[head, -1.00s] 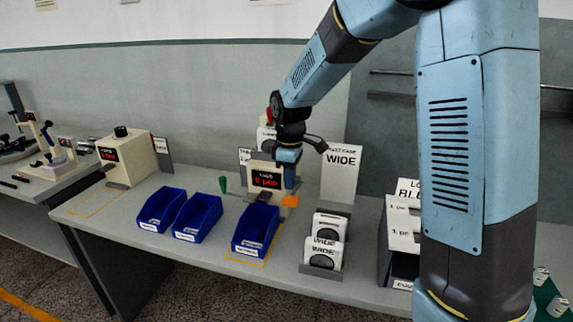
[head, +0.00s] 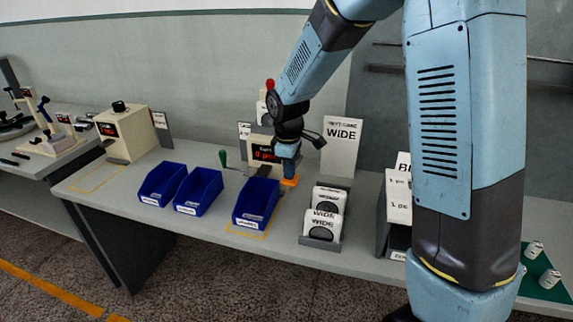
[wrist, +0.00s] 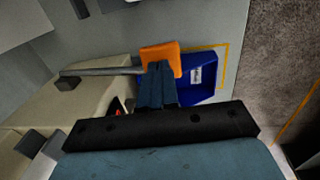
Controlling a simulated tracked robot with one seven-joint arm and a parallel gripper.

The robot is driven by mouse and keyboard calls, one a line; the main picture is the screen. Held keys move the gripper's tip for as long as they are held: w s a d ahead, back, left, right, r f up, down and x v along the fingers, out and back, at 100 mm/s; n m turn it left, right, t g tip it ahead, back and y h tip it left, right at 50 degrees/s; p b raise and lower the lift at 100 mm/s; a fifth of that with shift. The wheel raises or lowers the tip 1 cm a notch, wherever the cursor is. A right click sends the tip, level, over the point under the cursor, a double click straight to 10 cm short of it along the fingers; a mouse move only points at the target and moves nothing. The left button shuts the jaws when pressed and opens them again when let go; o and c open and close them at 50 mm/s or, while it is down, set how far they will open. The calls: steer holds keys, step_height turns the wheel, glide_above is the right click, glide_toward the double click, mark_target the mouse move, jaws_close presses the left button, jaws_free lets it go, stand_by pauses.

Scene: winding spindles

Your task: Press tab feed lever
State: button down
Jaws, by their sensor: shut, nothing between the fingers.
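The tab feed lever is a grey rod (wrist: 100,71) with an orange paddle (wrist: 161,58) at its end. In the head view the orange paddle (head: 290,181) sits at the right front of the cream tab feeder (head: 264,152), which has a red lit display. My gripper (head: 289,177) points down at the paddle from above, shut and empty. In the wrist view my blue fingers (wrist: 158,68) overlap the near edge of the paddle and seem to touch it. The exact contact is hidden. The feeder is partly hidden behind my gripper.
A blue bin (head: 240,222) stands just in front of the feeder, with two more bins (head: 142,201) (head: 178,208) to its left. A rack of WIDE cards (head: 318,243) stands front right. A WIDE sign (head: 342,146) stands behind. A green-handled tool (head: 223,158) is left of the feeder.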

steer(key=shift+s+a+f, duration=0.1)
steer(key=shift+s+f, duration=0.1)
steer(key=shift+f, duration=0.3)
steer(key=shift+s+f, duration=0.15)
steer(key=shift+f, duration=0.65)
steer(key=shift+r, duration=1)
step_height(320, 180, up, 14)
steer(key=s, duration=0.1)
steer(key=shift+s+a+f, duration=0.2)
steer(key=shift+s+a, duration=0.1)
steer(key=shift+a, duration=0.05)
steer(key=shift+d, duration=0.1)
